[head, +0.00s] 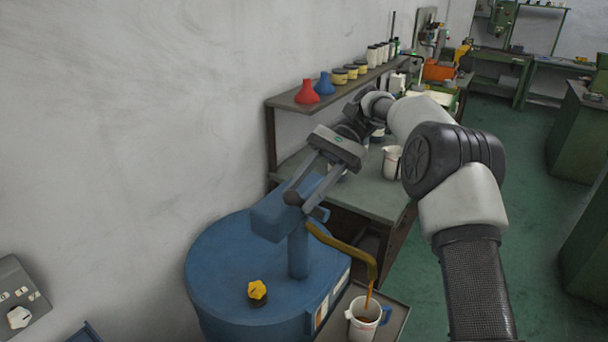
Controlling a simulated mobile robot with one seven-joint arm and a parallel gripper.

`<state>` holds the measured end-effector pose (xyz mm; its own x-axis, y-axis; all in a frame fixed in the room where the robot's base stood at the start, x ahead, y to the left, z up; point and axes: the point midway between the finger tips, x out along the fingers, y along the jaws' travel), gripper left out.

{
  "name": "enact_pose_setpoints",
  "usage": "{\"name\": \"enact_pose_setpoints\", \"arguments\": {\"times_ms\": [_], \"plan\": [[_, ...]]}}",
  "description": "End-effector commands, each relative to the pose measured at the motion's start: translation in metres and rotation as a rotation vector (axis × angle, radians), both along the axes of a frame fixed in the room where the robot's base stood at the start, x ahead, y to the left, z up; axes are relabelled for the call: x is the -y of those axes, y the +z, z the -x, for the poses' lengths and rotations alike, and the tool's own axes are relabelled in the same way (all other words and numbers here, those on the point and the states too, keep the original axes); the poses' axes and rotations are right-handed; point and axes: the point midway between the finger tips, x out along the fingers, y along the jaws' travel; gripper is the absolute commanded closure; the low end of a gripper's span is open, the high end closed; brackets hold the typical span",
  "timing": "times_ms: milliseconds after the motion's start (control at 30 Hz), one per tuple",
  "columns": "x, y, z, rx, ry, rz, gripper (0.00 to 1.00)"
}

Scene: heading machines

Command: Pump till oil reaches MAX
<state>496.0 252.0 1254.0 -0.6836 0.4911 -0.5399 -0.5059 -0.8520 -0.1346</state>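A blue drum (225,275) stands at the lower middle with a blue pump (298,250) on its top. A yellow-brown spout (350,252) curves from the pump to the right and down. A thin stream of brown oil (368,297) falls from it into a white jug (359,331) with a blue handle. Brown oil shows inside the jug; no MAX mark can be read. My gripper (301,199) is at the top of the pump, its two fingers apart on either side of the blue pump lever (270,217). Whether they clamp it is unclear.
The jug stands on a small tray (397,322) beside the drum. A yellow cap (257,290) sits on the drum. Behind are a bench (375,192) with another white jug (391,162), and a shelf (290,100) with red and blue funnels and several containers.

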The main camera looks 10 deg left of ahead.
Motion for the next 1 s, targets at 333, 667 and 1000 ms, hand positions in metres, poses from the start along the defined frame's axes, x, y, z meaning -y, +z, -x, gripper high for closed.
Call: {"name": "enact_pose_setpoints", "arguments": {"times_ms": [333, 667, 1000], "plan": [[-0.001, 0.053, 0.001, -0.007, 0.006, -0.001, 0.64], [0.000, 0.068, 0.000, -0.001, 0.000, -0.001, 0.64], [0.000, 0.068, 0.000, 0.000, -0.001, 0.001, 0.64]]}}
